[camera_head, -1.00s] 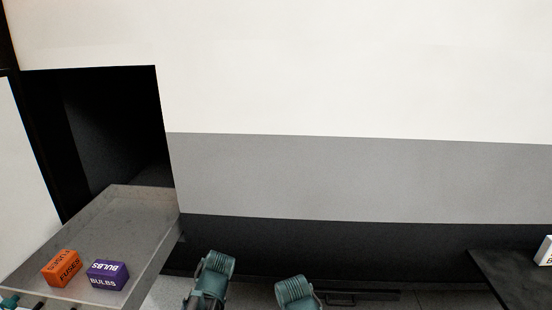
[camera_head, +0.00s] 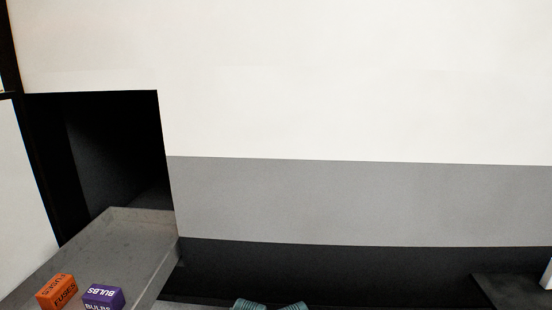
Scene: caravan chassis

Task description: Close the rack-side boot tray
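The boot tray (camera_head: 150,262) is a grey, shallow drawer sticking out of a dark opening (camera_head: 118,150) in the caravan wall at the left. It is pulled out toward me, and its front end is cut off by the bottom of the picture. An orange fuses box (camera_head: 57,291) and a purple bulbs box (camera_head: 103,296) lie in it. Two teal parts of my arms show at the bottom edge, right of the tray. Neither gripper's fingers can be seen.
The caravan wall (camera_head: 350,200) is white above, grey in the middle and dark below. A dark surface (camera_head: 515,290) with a white object (camera_head: 547,274) at its edge stands at the lower right. A white panel (camera_head: 25,200) is at the far left.

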